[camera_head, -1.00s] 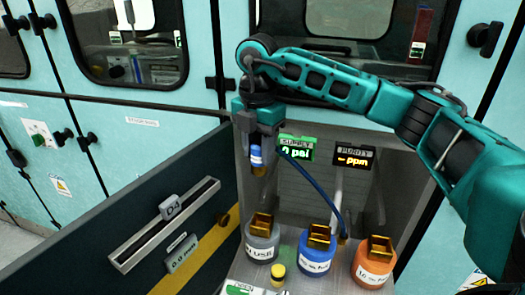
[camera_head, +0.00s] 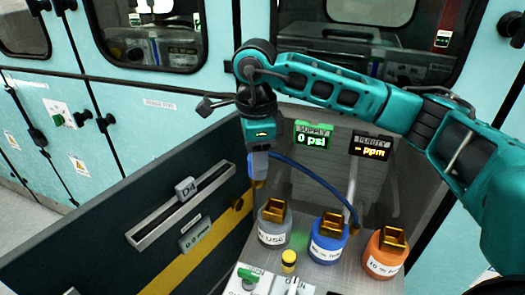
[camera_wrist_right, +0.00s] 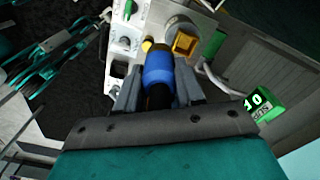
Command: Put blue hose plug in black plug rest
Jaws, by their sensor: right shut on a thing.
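My right gripper (camera_head: 258,168) points down and is shut on the blue hose plug. In the wrist view the plug's blue body (camera_wrist_right: 158,77) sits between the grey fingers (camera_wrist_right: 157,92). In the head view the fingers hide most of it, and its brass tip (camera_head: 257,184) shows below them. A blue hose (camera_head: 318,177) curves right from the gripper. My left gripper is not in view.
A blue holder (camera_head: 326,250) and an orange holder (camera_head: 384,266), both with brass tops, stand right of the grey one. A yellow-topped knob (camera_head: 289,257) is in front. A dark panel (camera_head: 95,255) rises close on the left. Supply (camera_head: 314,138) and purity (camera_head: 370,146) displays are behind.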

